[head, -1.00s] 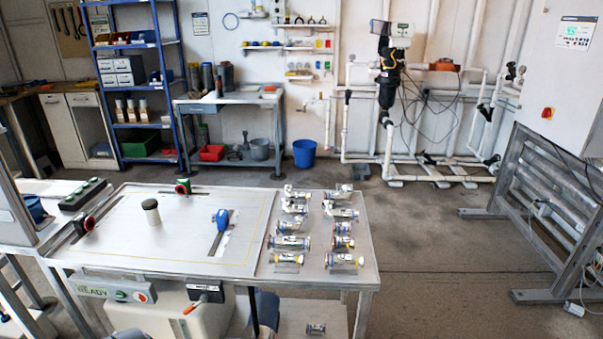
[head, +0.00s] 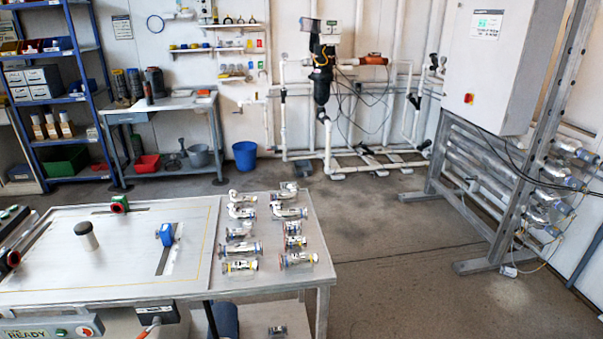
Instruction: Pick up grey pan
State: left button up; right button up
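A small dark grey item (head: 173,163) with a thin upright part sits low under the back workbench, between a red bin and a grey bucket. It may be the grey pan, but it is too small and far away to tell. The grey bucket (head: 198,156) stands on its right. Neither of my grippers shows in the head view.
The work table (head: 130,275) with several pipe fittings fills the lower left. The back workbench (head: 165,103) stands beside a blue shelf rack (head: 104,88). A blue bucket (head: 245,155) is right of it. The floor (head: 385,230) to the right of the table is clear.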

aim_at(303, 168)
jog(key=i+l+z, duration=0.55)
jog(key=l+z, duration=0.2)
jog(key=i+l+z, duration=0.45)
jog(key=i, duration=0.3)
jog(key=i+l+z, duration=0.1)
jog(key=i, duration=0.35)
jog(key=i+j+u, duration=0.1)
jog(key=i+u, duration=0.55)
jog(key=u, duration=0.15)
jog(key=i+l+u, duration=0.1)
jog(key=i+u, duration=0.3)
jog(key=i+j+u, duration=0.1)
jog(key=i+u, duration=0.2)
jog(key=i, duration=0.7)
jog(key=i+l+u, duration=0.15)
jog(key=i+u, duration=0.15)
jog(key=i, duration=0.65)
jog(key=i+j+u, duration=0.1)
jog(key=i+u, duration=0.3)
jog(key=i, duration=0.25)
jog(key=i+l+u, duration=0.1)
jog(key=i+u, duration=0.25)
jog(key=i, duration=0.35)
jog(key=i+j+z, duration=0.2)
jog(key=i+z, duration=0.15)
jog(key=i, duration=0.2)
jog(key=i+j+z, duration=0.35)
jog(key=i+j, duration=0.05)
jog(key=i, duration=0.1)
